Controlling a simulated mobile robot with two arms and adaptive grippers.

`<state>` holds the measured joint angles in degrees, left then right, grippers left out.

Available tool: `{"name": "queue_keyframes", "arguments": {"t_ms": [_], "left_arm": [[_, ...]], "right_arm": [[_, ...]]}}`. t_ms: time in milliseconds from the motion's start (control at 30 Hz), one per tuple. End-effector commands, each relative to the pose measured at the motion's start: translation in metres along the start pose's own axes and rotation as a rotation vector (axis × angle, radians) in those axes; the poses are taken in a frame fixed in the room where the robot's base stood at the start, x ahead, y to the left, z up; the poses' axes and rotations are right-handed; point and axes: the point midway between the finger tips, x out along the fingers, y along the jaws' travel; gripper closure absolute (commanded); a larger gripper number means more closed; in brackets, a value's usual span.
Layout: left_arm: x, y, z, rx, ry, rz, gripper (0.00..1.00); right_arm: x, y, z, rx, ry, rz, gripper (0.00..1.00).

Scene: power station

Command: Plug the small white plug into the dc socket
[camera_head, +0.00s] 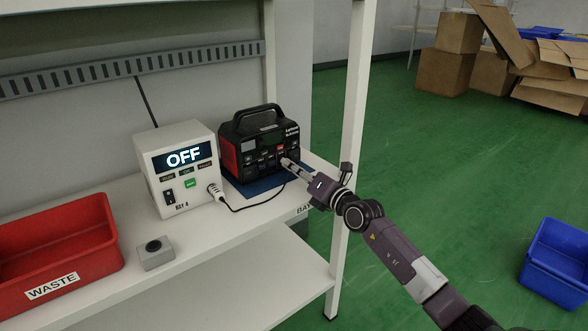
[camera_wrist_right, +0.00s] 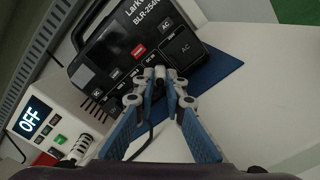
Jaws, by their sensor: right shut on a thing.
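The black and red power station (camera_head: 262,150) stands on the shelf, its front panel of ports facing me. My right gripper (camera_head: 289,164) reaches in from the right, with its fingertips at the lower right of that panel. In the right wrist view the gripper (camera_wrist_right: 160,84) is shut on the small plug, which is mostly hidden between the fingertips. The fingertips are close against the panel, below the red button. The dc socket is not clearly visible, and I cannot tell whether the plug is inside it. A black cable (camera_head: 244,208) runs from the gripper to the white box (camera_head: 180,165).
The white box shows OFF, with a white plug (camera_head: 215,191) in its front. A blue mat (camera_head: 262,186) lies under the power station. A grey button box (camera_head: 155,253) and a red WASTE bin (camera_head: 60,245) stand left. A shelf post (camera_head: 350,150) rises beside my right arm.

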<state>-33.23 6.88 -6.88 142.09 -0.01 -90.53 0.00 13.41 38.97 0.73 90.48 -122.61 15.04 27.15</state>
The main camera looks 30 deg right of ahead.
Motion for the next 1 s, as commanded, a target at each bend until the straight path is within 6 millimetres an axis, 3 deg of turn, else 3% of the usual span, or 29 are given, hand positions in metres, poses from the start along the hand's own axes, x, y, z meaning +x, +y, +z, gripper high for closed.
{"name": "queue_keyframes", "arguments": {"t_ms": [567,600,767,1000], "left_arm": [[-0.0005,0.0,-0.0002,0.0,0.0,0.0,0.71],[-0.0005,0.0,-0.0002,0.0,0.0,0.0,0.71],[-0.0005,0.0,-0.0001,0.0,0.0,0.0,0.71],[-0.0004,0.0,-0.0001,0.0,0.0,0.0,0.71]], "right_arm": [[0.0041,0.0007,0.0007,0.001,-0.001,0.001,1.0],[0.0042,0.0006,0.0006,0.001,-0.001,0.001,0.87],[0.004,0.0004,0.0006,0.0,-0.001,0.001,0.69],[0.0038,0.0001,0.0004,0.0,-0.001,0.0,0.69]]}}
